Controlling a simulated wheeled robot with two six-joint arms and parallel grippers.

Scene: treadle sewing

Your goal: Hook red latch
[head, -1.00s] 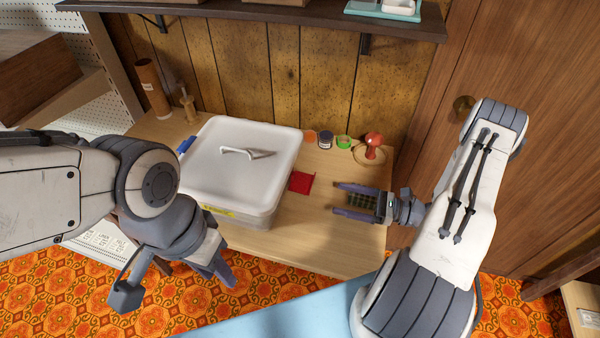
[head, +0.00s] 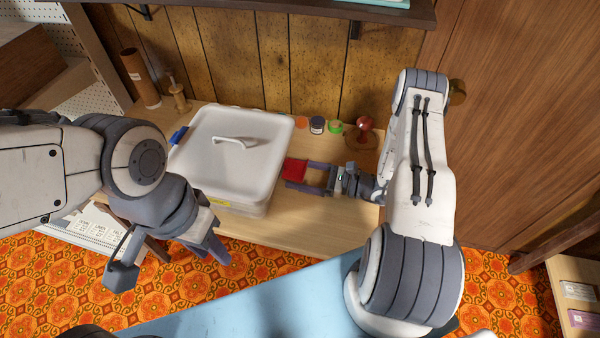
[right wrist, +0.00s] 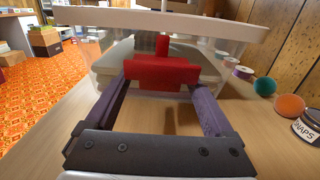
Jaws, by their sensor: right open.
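The red latch (head: 295,168) sticks out from the right side of a white-lidded box (head: 232,150). In the right wrist view the red latch (right wrist: 162,72) is a wide flap below the lid rim, with a narrow stem rising above it. My right gripper (head: 304,174) is open, level with the latch. In the right wrist view its purple fingers (right wrist: 160,88) lie on either side of the flap, near its ends; I cannot tell whether they touch it. My left gripper (head: 210,245) hangs in front of the box, away from the latch; its opening is unclear.
A blue latch (head: 178,134) and a yellow latch (head: 218,202) are on other sides of the box. Small jars (head: 317,125) and a red knobbed thing (head: 364,124) stand behind my right gripper. The wooden tabletop (head: 290,228) in front is clear.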

